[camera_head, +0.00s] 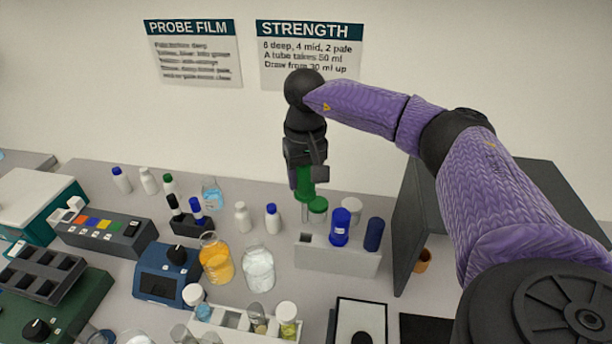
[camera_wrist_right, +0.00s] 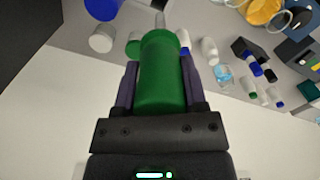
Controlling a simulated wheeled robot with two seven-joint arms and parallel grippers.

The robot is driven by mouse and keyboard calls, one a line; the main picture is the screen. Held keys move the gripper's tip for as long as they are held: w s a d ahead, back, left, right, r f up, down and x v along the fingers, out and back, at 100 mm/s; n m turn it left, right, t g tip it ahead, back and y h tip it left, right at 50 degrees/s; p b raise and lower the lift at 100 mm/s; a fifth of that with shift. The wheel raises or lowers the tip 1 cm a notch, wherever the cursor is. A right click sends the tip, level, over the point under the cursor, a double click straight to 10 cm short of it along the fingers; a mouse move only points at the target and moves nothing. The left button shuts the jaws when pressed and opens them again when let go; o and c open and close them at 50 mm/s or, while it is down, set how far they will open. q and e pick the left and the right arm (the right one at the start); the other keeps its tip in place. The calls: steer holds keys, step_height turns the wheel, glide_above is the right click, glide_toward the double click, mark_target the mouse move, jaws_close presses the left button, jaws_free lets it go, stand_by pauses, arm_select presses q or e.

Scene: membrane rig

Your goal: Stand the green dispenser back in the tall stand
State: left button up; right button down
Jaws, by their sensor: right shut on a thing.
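My right gripper (camera_head: 305,178) points down and is shut on the green dispenser (camera_head: 304,187), which hangs upright with its pale narrow tip downward. The wrist view shows the green barrel (camera_wrist_right: 162,75) between the two fingers. The tall stand (camera_head: 337,262) is a light grey block just below and slightly right of the dispenser. A blue dispenser (camera_head: 340,225) stands in its middle, and a dark opening shows at its left end. The tip appears above or behind that left end; I cannot tell the depth gap. My left gripper is in neither view.
A green-capped bottle (camera_head: 318,206) and a white-capped bottle (camera_head: 352,206) stand behind the stand. A dark blue cylinder (camera_head: 374,234) is at its right, near a grey panel (camera_head: 408,225). Flasks of orange (camera_head: 216,263) and clear liquid (camera_head: 258,270) stand front-left.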

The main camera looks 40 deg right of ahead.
mark_target(306, 222)
step_height(306, 222, down, 4)
steer(key=b, duration=0.3)
steer(key=shift+s+r, duration=0.1)
step_height(306, 222, down, 3)
steer(key=shift+f+b, duration=0.1)
steer(key=shift+b, duration=0.9)
step_height(306, 222, down, 4)
steer(key=b, duration=0.2)
steer(key=shift+b, duration=0.4)
steer(key=shift+f, duration=0.4)
